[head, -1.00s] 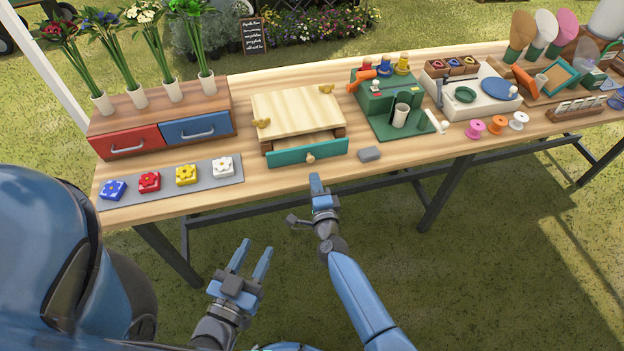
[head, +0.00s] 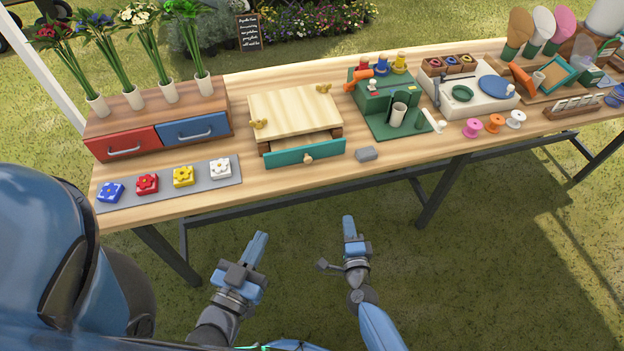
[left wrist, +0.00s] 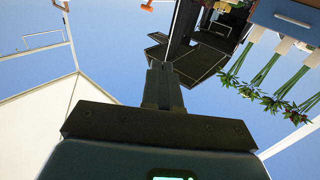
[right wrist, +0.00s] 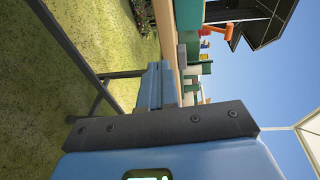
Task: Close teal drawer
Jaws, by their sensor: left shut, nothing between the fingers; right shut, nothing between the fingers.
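The teal drawer (head: 285,155) sits in a small wooden cabinet (head: 295,108) at the table's front edge. Its front stands out from the cabinet, and a strip of its inside shows below the wooden top, so it is partly open. A round wooden knob (head: 308,158) is on the drawer front. My right gripper (head: 348,222) is shut and empty, in front of the table and below the drawer, apart from it. It also shows shut in the right wrist view (right wrist: 156,72). My left gripper (head: 260,240) is shut and empty, lower left of the right one.
A grey block (head: 366,154) lies just right of the drawer. A grey mat (head: 232,181) with several flower tiles lies to the left, before a chest with red (head: 122,143) and blue drawers. A green press (head: 385,105) stands to the right. Open space lies before the table.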

